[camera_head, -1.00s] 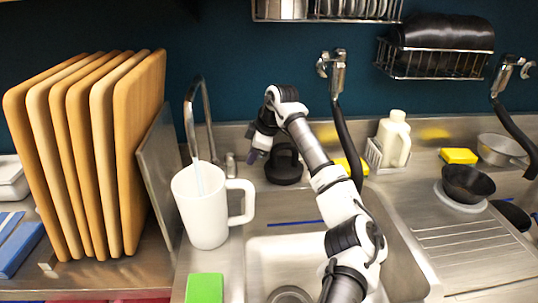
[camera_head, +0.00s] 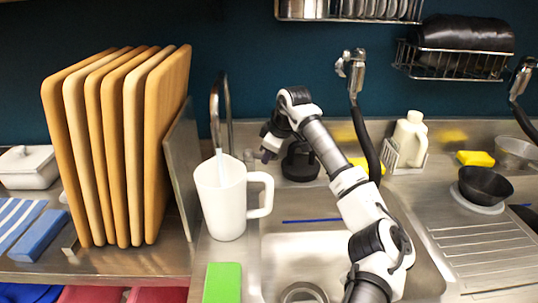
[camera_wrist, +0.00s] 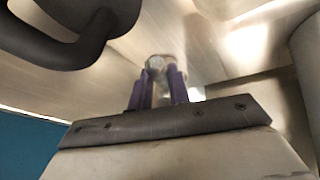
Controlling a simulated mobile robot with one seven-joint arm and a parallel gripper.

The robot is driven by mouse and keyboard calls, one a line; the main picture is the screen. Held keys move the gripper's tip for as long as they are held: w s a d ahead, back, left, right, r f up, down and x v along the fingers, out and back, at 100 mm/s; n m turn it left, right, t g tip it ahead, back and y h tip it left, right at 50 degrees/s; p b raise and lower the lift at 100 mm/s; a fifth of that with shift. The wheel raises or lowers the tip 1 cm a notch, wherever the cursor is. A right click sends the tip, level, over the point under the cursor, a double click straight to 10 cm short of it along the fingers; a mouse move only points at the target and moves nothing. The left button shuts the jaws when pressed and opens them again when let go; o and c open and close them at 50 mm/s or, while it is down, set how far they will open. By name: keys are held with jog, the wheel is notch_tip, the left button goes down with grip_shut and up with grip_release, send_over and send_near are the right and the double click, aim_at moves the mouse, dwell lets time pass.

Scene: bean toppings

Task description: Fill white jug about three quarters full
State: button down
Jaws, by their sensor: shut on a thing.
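The white jug (camera_head: 222,205) stands upright on the sink's left rim, its handle to the right. The curved metal faucet (camera_head: 214,110) reaches over it, and a pale stream (camera_head: 219,160) runs from the spout into its mouth. The level inside is hidden by the jug's wall. My gripper (camera_head: 264,155) is behind and right of the jug, low by the faucet's base. In the wrist view its purple fingers (camera_wrist: 160,82) are shut on a small round metal knob (camera_wrist: 155,64), which looks like the tap handle.
A black lidded pot (camera_head: 300,163) stands close to the right of my gripper. Wooden boards (camera_head: 130,150) stand at the left. A green sponge (camera_head: 222,283) lies in front of the jug. The sink basin (camera_head: 330,245) lies to the right, under my arm.

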jog(key=shift+d, duration=0.1)
jog(key=c, duration=1.3)
grip_release()
jog(key=b+v, duration=0.3)
jog(key=v, duration=1)
jog(key=shift+s+r, duration=0.2)
jog(key=shift+r, duration=0.15)
jog(key=shift+c, duration=0.4)
